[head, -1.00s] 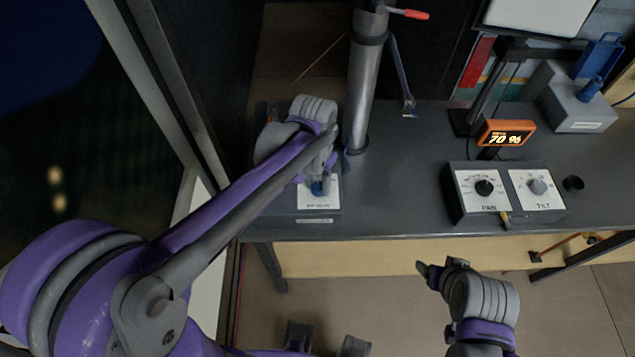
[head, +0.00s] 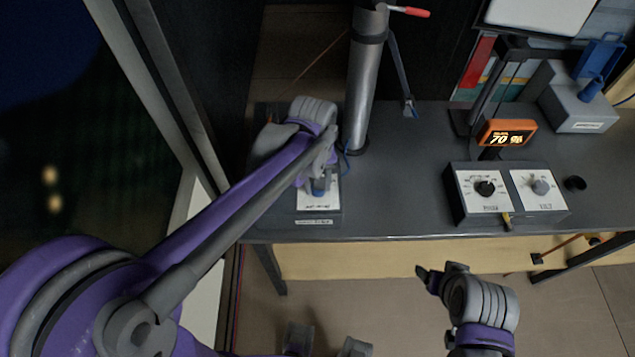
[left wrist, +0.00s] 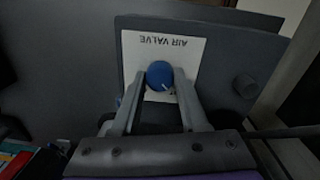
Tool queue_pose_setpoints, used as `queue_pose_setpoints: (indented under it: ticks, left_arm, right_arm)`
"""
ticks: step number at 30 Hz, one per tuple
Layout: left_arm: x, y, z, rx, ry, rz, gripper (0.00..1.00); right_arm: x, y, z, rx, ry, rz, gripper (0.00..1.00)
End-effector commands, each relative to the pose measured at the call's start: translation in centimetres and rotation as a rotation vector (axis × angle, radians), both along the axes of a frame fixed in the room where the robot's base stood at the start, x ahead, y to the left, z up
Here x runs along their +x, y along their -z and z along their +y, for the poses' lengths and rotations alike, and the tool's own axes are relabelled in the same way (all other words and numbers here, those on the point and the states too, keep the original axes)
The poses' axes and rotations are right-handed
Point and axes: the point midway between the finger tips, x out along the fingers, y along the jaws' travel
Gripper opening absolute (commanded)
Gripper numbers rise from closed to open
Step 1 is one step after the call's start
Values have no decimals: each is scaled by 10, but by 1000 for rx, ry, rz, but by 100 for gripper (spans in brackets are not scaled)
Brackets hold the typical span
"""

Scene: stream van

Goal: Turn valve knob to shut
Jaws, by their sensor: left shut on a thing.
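The blue valve knob (left wrist: 160,75) sits on a white panel marked AIR VALVE (left wrist: 187,47) in the left wrist view. My left gripper (left wrist: 160,92) is shut on the knob, with one finger on each side of it. A white pointer line shows on the knob's edge. In the head view the knob (head: 318,187) is partly hidden by my left gripper (head: 318,178), and the panel (head: 318,203) shows at the left end of the bench. My right gripper (head: 428,275) is in front of the bench, away from the valve; its finger opening is unclear.
A grey post (head: 363,85) with a red-tipped lever (head: 410,12) rises just right of the valve. A box with two dials (head: 505,193) and an orange display reading 70 % (head: 507,133) stand farther right. The bench (head: 400,175) between is clear.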

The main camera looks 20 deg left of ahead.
Motion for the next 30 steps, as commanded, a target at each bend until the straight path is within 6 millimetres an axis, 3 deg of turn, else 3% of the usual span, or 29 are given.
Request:
queue_pose_setpoints:
  ticks: [17, 18, 21, 23, 30]
  left_arm:
    - [0, 0, 0, -1, -32, 0, 0]
    - [0, 0, 0, -1, -32, 0, 49]
    - [0, 0, 0, -1, -31, 0, 67]
    - [0, 0, 0, -1, -31, 0, 74]
    - [0, 0, 0, 0, -30, 0, 74]
  right_arm:
    - [0, 0, 0, 0, 0, 0, 73]
    - [0, 0, 0, 0, 0, 0, 73]
    - [0, 0, 0, 0, 0, 0, 73]
    - [0, 0, 0, 0, 0, 0, 73]
    - [0, 0, 0, 0, 0, 0, 73]
